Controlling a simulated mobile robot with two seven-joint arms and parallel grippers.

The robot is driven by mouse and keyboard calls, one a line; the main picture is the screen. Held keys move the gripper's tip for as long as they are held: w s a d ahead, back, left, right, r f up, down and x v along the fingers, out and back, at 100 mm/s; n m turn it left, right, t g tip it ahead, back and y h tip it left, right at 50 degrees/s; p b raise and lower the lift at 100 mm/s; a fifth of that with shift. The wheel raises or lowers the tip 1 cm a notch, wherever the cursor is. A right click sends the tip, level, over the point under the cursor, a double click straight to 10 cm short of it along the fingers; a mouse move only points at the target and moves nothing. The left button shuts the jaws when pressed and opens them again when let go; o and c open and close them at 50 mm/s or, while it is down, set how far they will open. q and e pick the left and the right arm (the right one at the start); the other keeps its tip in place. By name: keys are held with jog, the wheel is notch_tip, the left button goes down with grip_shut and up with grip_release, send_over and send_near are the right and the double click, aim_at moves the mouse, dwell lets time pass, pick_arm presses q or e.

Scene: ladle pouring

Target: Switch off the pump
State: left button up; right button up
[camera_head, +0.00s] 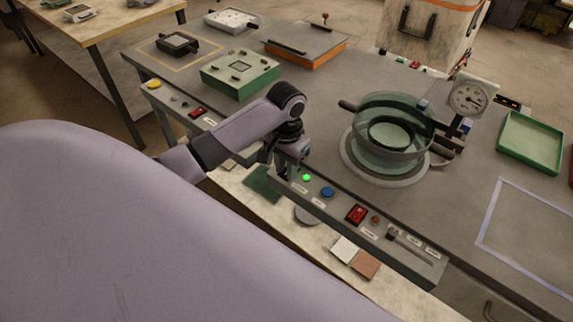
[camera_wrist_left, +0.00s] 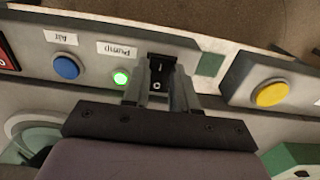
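The pump switch (camera_wrist_left: 160,72), a black rocker marked I and O, sits on the front control strip (camera_wrist_left: 225,70) beside a "Pump" label (camera_wrist_left: 117,49). A green lamp (camera_wrist_left: 121,78) beside it is lit; it also shows in the head view (camera_head: 306,177). My left gripper (camera_wrist_left: 162,82) is at the switch, one finger on each side with a gap between them. Whether the fingers touch the switch I cannot tell. In the head view the left gripper (camera_head: 279,170) hides the switch. My right gripper is in neither view.
A blue button (camera_head: 327,192) and a red switch (camera_head: 356,214) are on the strip to the right. A yellow button (camera_head: 154,84) is farther left. A glass vessel (camera_head: 385,150) and a dial gauge (camera_head: 468,99) stand behind. A green tray (camera_head: 531,139) lies right.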

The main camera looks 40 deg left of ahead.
pick_arm(q)
grip_shut()
jog(key=shift+w, duration=0.1)
jog(key=shift+w+r+g, duration=0.1)
jog(key=shift+w+g, duration=0.05)
jog(key=shift+g, duration=0.55)
jog(key=shift+w+g, duration=0.15)
jog(key=shift+g, duration=0.55)
jog(key=o, duration=0.7)
grip_release()
